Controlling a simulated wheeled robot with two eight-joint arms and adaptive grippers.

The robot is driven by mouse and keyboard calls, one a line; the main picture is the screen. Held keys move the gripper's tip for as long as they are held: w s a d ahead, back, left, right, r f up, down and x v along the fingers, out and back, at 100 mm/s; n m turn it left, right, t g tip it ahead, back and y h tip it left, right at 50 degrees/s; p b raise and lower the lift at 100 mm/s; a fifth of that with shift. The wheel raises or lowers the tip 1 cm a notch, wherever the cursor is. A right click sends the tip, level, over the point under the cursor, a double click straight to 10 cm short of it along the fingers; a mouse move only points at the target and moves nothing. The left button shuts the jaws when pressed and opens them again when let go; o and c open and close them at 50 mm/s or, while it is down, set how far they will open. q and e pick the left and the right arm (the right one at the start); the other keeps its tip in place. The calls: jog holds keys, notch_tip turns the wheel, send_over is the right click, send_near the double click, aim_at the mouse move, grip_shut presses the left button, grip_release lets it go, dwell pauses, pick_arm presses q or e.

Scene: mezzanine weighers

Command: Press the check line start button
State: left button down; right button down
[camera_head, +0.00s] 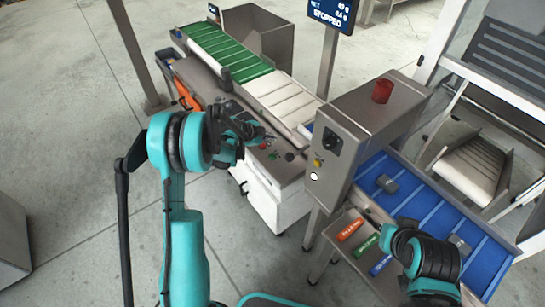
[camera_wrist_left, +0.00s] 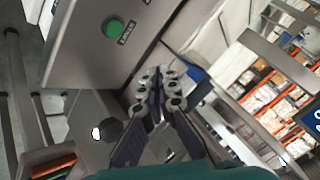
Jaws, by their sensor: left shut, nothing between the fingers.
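A grey control panel (camera_head: 252,165) on the conveyor frame carries a green button (camera_head: 273,156), a red button (camera_head: 263,146) and a black one (camera_head: 290,157). A green button (camera_wrist_left: 113,28) with a small label beside it also shows on a metal face in the left wrist view. My left gripper (camera_head: 262,133) is over the panel, close to the red and green buttons and partly hidden by its own wrist. In the left wrist view its fingers (camera_wrist_left: 158,78) are together and empty, apart in the picture from the green button. My right gripper is not in view.
A metal cabinet (camera_head: 338,150) with a red beacon (camera_head: 382,91), a black knob and a yellow button stands right of the panel. A blue belt (camera_head: 410,195) carries grey pieces. A screen (camera_head: 333,12) reads STOPPED. Open floor lies left.

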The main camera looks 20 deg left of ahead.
aim_at(271, 157)
pick_arm(q)
notch_tip(271, 157, down, 7)
jog(key=b, duration=0.4)
jog(key=shift+f, duration=0.1)
jog(key=shift+f+b, duration=0.3)
jog(key=shift+b, duration=0.05)
dwell(0.9)
jog(key=shift+f+b, duration=0.4)
jog(key=shift+b, duration=0.05)
